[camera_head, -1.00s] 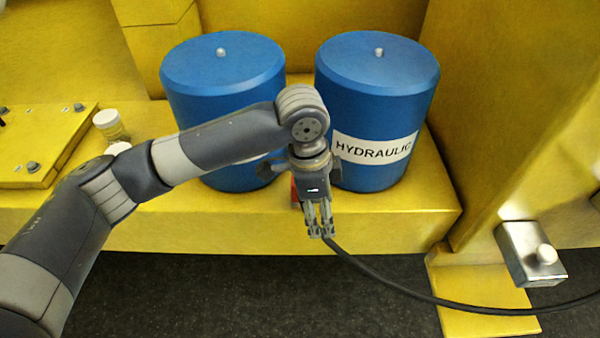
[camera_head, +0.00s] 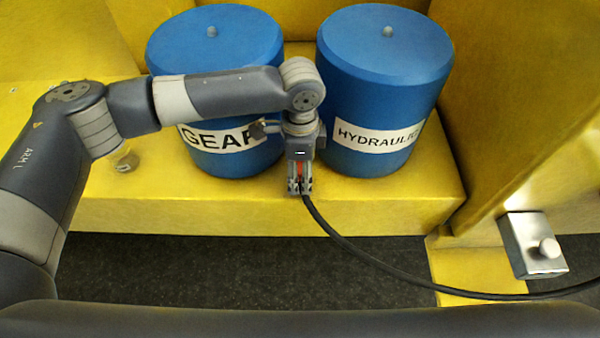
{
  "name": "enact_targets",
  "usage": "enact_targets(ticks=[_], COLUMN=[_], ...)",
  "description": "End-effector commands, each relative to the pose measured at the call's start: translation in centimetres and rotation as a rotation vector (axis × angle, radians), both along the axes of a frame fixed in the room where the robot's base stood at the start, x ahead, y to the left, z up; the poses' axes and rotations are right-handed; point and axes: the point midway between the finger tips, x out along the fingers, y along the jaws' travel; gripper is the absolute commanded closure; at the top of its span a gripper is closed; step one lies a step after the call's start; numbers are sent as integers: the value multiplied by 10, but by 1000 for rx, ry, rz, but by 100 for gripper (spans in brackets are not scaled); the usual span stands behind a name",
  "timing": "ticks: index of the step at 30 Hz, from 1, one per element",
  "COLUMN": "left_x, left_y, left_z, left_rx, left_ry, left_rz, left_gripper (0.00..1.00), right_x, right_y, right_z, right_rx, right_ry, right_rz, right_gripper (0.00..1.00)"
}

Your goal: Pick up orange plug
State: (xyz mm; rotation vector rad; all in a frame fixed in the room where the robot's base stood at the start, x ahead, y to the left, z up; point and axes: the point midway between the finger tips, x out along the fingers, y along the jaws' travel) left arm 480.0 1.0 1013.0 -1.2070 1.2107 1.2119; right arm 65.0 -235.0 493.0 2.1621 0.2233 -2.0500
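The orange plug (camera_head: 301,170) shows as a small orange patch between the fingers of my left gripper (camera_head: 299,191). The fingers sit close against both its sides and look shut on it, hiding most of it. A black cable (camera_head: 345,243) leaves from the fingertips and runs down to the right. The gripper points down in front of the gap between the two blue drums, over the front of the yellow ledge. My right gripper is out of view.
The blue GEAR drum (camera_head: 216,60) and blue HYDRAULIC drum (camera_head: 385,55) stand on the yellow ledge (camera_head: 200,215). A metal block with a knob (camera_head: 533,245) is at right. A small jar (camera_head: 125,160) is partly behind my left arm. Dark floor lies in front.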

Motion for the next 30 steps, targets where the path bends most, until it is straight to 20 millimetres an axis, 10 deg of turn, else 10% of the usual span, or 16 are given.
enact_targets(ticks=[7, 14, 22, 30], left_x=[-2, -1, -1, -1], left_y=[0, 0, 0, -1], left_z=[-28, -31, -30, -29], left_rx=[0, -1, -1, -2], left_ry=[1, 0, 0, -2], left_rz=[0, 0, 0, 0], left_gripper=[42, 42, 98, 100], right_x=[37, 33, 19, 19], right_y=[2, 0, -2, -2], right_z=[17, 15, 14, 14], right_rx=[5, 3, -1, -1], right_ry=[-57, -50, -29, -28], right_rz=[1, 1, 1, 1], right_gripper=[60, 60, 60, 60])
